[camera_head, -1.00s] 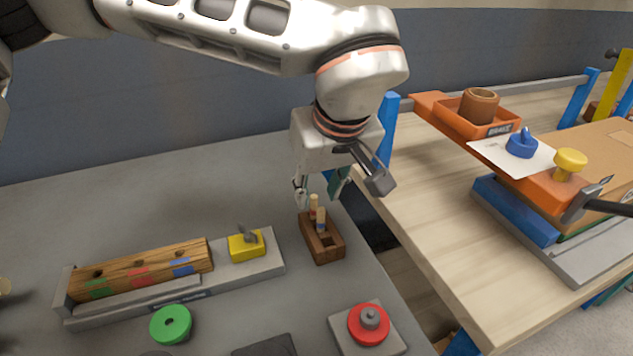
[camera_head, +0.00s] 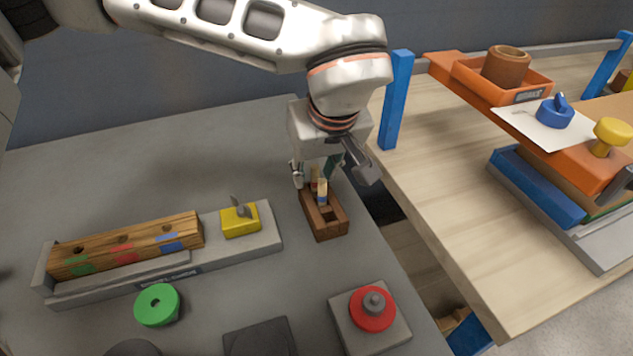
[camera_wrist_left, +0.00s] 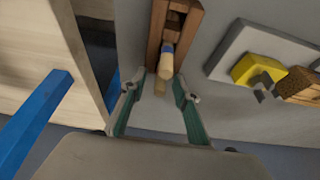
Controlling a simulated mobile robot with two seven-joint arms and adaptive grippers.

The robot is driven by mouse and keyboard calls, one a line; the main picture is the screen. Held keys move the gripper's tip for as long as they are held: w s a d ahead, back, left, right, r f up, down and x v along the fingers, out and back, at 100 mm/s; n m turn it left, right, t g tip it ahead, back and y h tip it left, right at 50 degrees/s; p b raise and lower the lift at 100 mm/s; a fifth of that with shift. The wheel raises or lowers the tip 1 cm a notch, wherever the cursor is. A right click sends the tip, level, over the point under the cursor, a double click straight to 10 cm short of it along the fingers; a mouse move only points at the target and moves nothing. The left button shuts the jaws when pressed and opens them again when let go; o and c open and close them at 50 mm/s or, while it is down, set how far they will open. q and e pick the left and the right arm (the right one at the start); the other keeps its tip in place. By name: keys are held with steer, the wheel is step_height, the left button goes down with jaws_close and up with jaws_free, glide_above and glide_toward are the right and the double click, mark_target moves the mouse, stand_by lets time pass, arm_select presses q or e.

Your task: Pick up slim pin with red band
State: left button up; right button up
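A small dark wooden holder (camera_head: 324,222) stands near the right edge of the grey table. Slim light-wood pins stand in its far end. The nearer pin (camera_head: 322,192) has a blue band, which also shows in the left wrist view (camera_wrist_left: 167,62). A second pin (camera_head: 314,178) is just behind it; I cannot make out a red band on it. My left gripper (camera_head: 316,178) is low at the holder's far end. My right gripper is not in view.
A wooden bench (camera_head: 450,200) with a blue post (camera_head: 397,100) stands right.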

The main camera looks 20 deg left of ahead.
arm_select(q)
steer(key=shift+r, duration=0.2)
steer(key=c, duration=0.8)
